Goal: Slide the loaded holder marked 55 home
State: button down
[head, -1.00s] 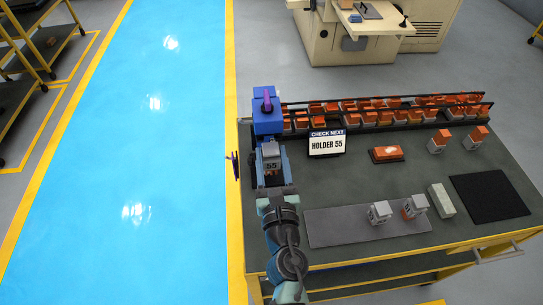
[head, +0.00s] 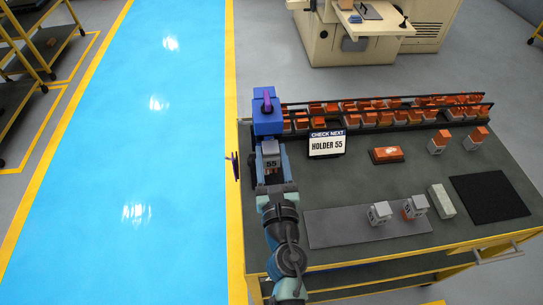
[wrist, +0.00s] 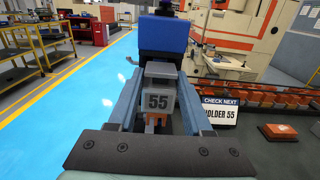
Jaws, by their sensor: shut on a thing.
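The grey holder marked 55 (head: 271,163) is between the fingers of my gripper (head: 272,165) at the bench's far left corner. In the wrist view the holder (wrist: 158,102) faces me with its number upright, and a bit of orange copper shows below it. My gripper (wrist: 160,105) is shut on it, one blue finger on each side. Directly beyond the holder stands a blue block-shaped fixture (head: 268,118) with a purple lever on top; it also shows in the wrist view (wrist: 162,38). The holder's far end is hidden, so I cannot tell how deep it sits in the fixture.
A sign reading "CHECK NEXT HOLDER 55" (head: 327,144) stands right of the gripper. A long rack (head: 400,122) of copper electrodes runs along the back. Several loose holders, an orange block (head: 387,155), a grey mat (head: 330,229) and a black mat (head: 490,198) lie to the right.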

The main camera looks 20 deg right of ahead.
jog(key=shift+w+d+r, duration=0.15)
jog(key=shift+w, duration=0.4)
jog(key=shift+c, duration=2)
grip_release()
jog(key=shift+o, duration=0.8)
jog(key=shift+f, duration=0.25)
jog(key=b+v, duration=0.3)
jog(key=v, duration=1)
jog(key=shift+w+r, duration=0.1)
jog(key=shift+r, duration=0.1)
